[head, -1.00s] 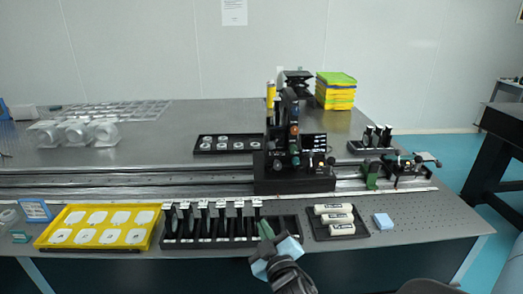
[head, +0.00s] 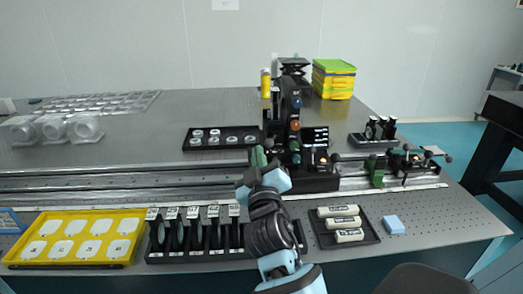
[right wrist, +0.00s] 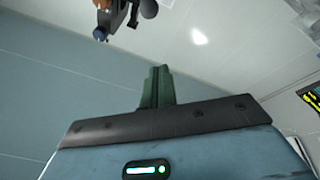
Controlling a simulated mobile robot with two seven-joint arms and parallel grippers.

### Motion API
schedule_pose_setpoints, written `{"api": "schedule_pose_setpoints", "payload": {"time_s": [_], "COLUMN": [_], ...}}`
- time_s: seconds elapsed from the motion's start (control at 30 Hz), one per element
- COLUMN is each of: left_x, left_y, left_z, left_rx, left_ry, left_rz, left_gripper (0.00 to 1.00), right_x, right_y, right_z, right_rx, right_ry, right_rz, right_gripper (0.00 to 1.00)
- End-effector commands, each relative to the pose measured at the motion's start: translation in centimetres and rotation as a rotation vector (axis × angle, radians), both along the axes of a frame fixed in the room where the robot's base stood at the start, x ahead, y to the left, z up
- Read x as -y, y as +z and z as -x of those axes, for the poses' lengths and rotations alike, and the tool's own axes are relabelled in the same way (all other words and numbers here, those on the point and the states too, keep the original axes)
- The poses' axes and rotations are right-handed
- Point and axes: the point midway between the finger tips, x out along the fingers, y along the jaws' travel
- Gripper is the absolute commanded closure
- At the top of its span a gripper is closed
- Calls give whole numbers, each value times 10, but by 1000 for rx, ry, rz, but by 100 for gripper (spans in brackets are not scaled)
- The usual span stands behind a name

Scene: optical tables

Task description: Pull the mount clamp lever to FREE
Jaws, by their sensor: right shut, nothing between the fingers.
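The black optical mount assembly (head: 290,125) stands upright on the rail near the middle of the head view. Several small knobs (head: 295,126) are on its front and side. I cannot tell which of these is the clamp lever, nor its setting. My right gripper (head: 257,157) is just left of the assembly's lower part, with its green fingers pointing up and away. In the right wrist view its fingers (right wrist: 156,87) are together and empty. My left gripper is not in view.
A black tray of rings (head: 220,138) lies behind the rail, left of the gripper. Smaller rail mounts (head: 376,173) stand to the right.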

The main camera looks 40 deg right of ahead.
Motion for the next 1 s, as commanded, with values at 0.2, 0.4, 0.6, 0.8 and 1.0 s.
{"api": "schedule_pose_setpoints", "payload": {"time_s": [0.2, 0.4, 0.6, 0.8, 1.0], "left_x": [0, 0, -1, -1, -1], "left_y": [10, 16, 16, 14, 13], "left_z": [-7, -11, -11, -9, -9], "left_rx": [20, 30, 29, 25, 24], "left_ry": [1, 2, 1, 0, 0], "left_rz": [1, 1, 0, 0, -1], "left_gripper": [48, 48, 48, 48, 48], "right_x": [18, 35, 48, 58, 61], "right_y": [14, 23, 17, -2, -8], "right_z": [-30, -59, -72, -63, -60], "right_rx": [4, 2, -4, -2, 0], "right_ry": [-1, -2, -2, -1, 0], "right_rz": [2, 1, -1, 0, 0], "right_gripper": [100, 100, 100, 100, 100]}}
